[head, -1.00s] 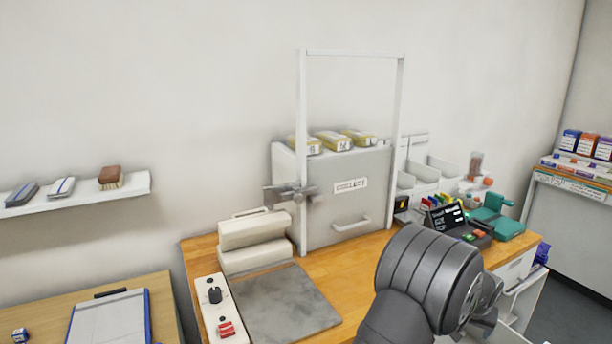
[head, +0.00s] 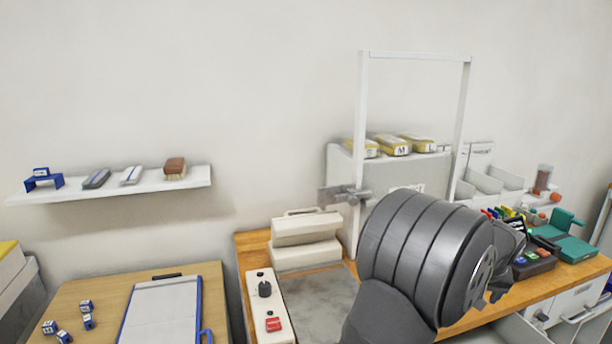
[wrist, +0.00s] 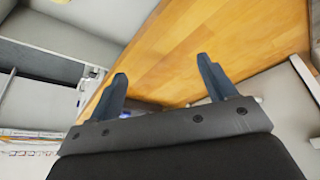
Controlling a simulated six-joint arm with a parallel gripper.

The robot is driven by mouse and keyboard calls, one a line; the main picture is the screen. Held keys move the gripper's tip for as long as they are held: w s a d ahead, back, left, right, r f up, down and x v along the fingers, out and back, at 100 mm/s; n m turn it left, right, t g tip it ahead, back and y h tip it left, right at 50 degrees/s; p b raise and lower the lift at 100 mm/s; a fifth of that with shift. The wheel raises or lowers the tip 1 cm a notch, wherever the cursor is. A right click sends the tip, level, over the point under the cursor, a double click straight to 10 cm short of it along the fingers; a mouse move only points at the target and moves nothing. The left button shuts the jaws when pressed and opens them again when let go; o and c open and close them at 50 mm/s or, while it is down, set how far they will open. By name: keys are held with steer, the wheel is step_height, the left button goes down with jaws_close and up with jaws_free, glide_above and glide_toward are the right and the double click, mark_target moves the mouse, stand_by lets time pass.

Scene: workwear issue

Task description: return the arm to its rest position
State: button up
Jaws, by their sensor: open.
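My gripper shows in the wrist view (wrist: 165,88) with its two dark fingers spread wide apart and nothing between them. Beyond the fingers is the side of the wooden bench top (wrist: 200,50), with a gap and pale surfaces below it. In the head view my dark grey arm is large at the lower right, in front of the wooden bench (head: 255,245).
A grey cabinet (head: 345,200) with yellow packs (head: 390,145) on top stands at the back behind my arm. A clipboard (head: 160,310) lies on the left table.

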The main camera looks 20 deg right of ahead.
steer(key=w+a+f, duration=0.1)
steer(key=w+f, duration=0.1)
steer(key=w, duration=0.2)
steer(key=w+a+f, duration=0.1)
steer(key=w+f, duration=0.1)
steer(key=w, duration=0.2)
steer(key=w+a+f, duration=0.1)
steer(key=w+f, duration=0.1)
steer(key=w, duration=0.2)
steer(key=shift+w+f, duration=0.15)
steer(key=shift+f, duration=0.65)
steer(key=shift+c, duration=0.5)
